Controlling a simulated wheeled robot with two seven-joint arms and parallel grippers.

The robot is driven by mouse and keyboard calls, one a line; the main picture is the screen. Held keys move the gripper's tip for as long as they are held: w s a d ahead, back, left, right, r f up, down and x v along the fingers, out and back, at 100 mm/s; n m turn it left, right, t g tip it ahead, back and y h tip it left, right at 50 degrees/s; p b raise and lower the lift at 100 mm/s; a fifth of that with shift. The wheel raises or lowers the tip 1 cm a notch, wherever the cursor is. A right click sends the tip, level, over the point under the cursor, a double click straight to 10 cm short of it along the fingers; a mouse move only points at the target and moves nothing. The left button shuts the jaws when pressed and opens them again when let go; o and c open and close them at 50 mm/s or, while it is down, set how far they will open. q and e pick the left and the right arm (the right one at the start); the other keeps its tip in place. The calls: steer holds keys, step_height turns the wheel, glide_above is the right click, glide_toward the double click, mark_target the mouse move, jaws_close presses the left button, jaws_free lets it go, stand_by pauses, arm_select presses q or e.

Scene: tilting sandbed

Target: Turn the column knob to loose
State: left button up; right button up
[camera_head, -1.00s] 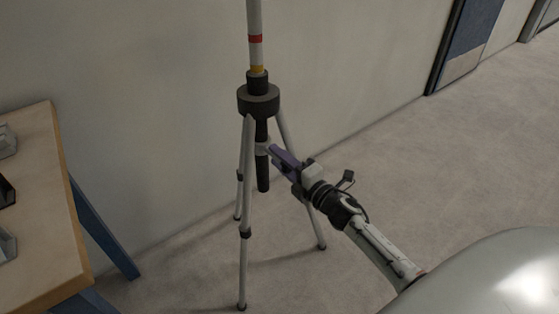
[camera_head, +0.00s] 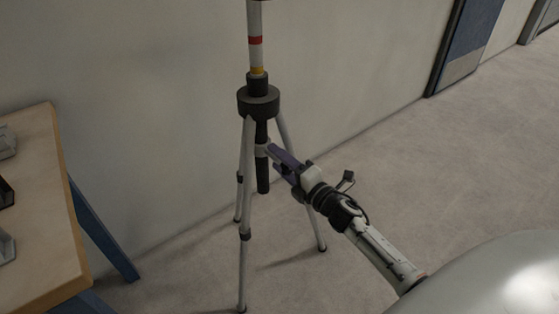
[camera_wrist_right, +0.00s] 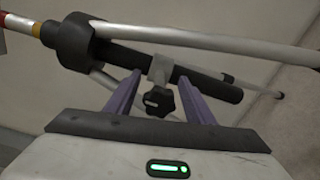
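The column knob (camera_wrist_right: 158,101) is a black lobed knob on a grey collar (camera_wrist_right: 160,70) around the dark lower column (camera_wrist_right: 205,84) of a tripod. In the right wrist view it sits between the two purple fingers of my right gripper (camera_wrist_right: 161,98), with a gap on each side. The fingers are open around it and do not visibly touch it. In the head view my right gripper (camera_head: 275,157) reaches the collar (camera_head: 262,148) from the right, and its fingers hide the knob. My left gripper is not in view.
The tripod's legs (camera_head: 244,200) stand on the grey floor close to the wall. Its dark hub (camera_head: 258,103) carries a white pole with red and yellow bands (camera_head: 255,45). A wooden-topped table (camera_head: 45,230) stands at left. Floor at right is open.

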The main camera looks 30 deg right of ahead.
steer(key=shift+s, duration=0.15)
arm_select(q)
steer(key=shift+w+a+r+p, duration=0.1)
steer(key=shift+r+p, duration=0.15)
steer(key=shift+p, duration=0.45)
arm_select(e)
steer(key=s, duration=1)
steer(key=shift+d, duration=0.4)
steer(key=s+a+f+m+g+y, duration=0.1)
steer(key=s+a+f+m+g, duration=0.35)
steer(key=s+a+m, duration=0.5)
steer(key=s+a+f+m+g+y, duration=0.1)
steer(key=s+a+f+m+g, duration=0.4)
steer(key=s+a+m, duration=0.5)
arm_select(q)
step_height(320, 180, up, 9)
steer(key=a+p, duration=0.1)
steer(key=p, duration=1.3)
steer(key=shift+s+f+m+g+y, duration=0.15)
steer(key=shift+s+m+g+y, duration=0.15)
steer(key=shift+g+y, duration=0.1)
arm_select(e)
step_height(320, 180, up, 7)
steer(key=a, duration=0.1)
steer(key=shift+s+n+h, duration=0.15)
steer(key=shift+n+h, duration=0.15)
steer(key=shift+n, duration=0.05)
